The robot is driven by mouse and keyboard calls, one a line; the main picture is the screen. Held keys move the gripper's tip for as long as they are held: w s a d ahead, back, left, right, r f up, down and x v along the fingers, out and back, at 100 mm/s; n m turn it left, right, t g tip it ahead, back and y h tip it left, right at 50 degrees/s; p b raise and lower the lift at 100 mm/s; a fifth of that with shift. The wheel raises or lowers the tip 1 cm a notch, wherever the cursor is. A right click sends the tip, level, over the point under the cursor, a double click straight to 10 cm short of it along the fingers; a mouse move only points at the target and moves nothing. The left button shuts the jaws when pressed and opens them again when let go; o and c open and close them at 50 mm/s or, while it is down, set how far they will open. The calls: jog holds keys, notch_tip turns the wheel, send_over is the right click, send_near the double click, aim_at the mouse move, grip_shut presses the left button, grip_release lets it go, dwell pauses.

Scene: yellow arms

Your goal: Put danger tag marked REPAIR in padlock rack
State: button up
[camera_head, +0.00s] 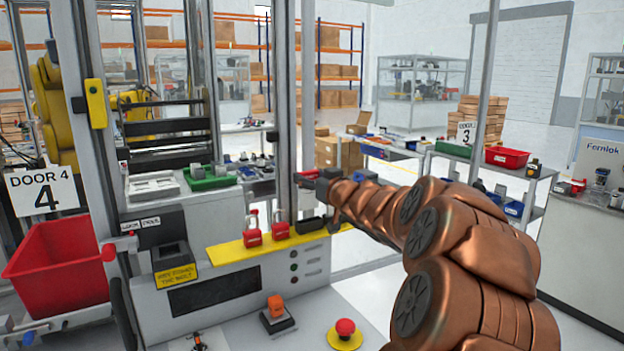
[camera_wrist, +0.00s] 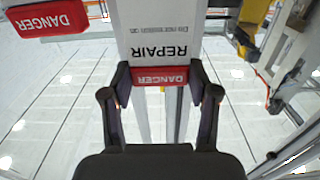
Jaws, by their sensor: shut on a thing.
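The danger tag marked REPAIR (camera_wrist: 160,45) is a white tag with a red DANGER band, seen upside down in the wrist view. My gripper (camera_wrist: 159,76) has its two fingers on either side of the red band and is shut on the tag. In the head view my gripper (camera_head: 312,182) is held above the right part of a yellow ledge (camera_head: 228,252), beside a grey post. Red padlocks (camera_head: 252,237) stand on this ledge, which looks like the padlock rack. The held tag is hard to make out in the head view.
Another red DANGER piece (camera_wrist: 48,18) is at the wrist view's upper left. A black block (camera_head: 310,225) sits on the ledge's right part. Below are an orange-topped switch (camera_head: 277,306) and a red emergency button (camera_head: 345,328). A red bin (camera_head: 58,265) is at left.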

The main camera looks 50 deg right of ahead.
aim_at(310, 196)
jog(key=shift+f+b, duration=1.8)
jog(key=shift+f, duration=0.8)
jog(key=o, duration=1.1)
jog(key=shift+s, duration=0.15)
jog(key=shift+v, duration=5.95)
